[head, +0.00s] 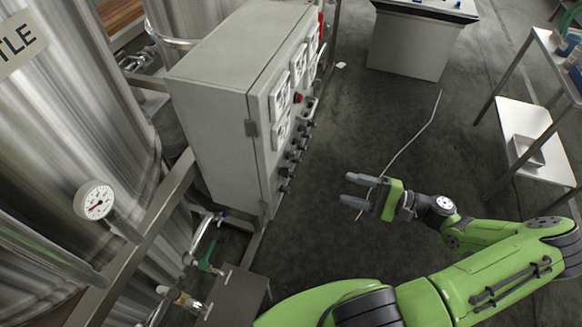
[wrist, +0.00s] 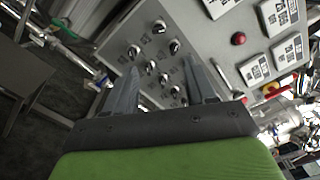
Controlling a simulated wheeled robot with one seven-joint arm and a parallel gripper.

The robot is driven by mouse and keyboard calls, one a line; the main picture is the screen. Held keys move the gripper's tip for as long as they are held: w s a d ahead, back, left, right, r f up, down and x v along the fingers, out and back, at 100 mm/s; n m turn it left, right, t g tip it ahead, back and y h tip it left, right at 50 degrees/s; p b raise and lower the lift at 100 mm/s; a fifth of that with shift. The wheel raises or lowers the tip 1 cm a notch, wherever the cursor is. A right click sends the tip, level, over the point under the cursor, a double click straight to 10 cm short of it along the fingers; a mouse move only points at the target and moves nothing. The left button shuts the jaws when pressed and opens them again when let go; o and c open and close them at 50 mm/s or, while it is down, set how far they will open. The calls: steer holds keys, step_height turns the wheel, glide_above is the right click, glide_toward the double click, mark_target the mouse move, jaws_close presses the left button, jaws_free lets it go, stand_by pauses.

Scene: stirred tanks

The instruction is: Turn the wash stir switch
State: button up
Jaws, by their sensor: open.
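A grey control cabinet (head: 222,90) stands left of centre in the head view, its panel facing right toward my gripper. In the wrist view the panel (wrist: 150,14) carries several black rotary switches, one of them a switch (wrist: 159,27) near the top. Labels are too small to read, so I cannot tell which is the wash stir switch. My gripper (head: 354,189) is open and empty, apart from the panel, with its fingers pointing at it. In the wrist view the fingertips (wrist: 162,82) lie in front of the switch rows and partly hide the panel.
A red button (wrist: 238,38) and several white display units (wrist: 286,53) sit beside the switches. Steel tanks (head: 60,110) with a gauge (head: 95,202) stand left. A green-handled valve (head: 208,258) is below the cabinet. The floor (head: 330,130) between cabinet and gripper is clear.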

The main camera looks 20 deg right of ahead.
mark_target(284, 172)
steer(key=x, duration=1.5)
steer(key=shift+a, duration=0.25)
jaws_close()
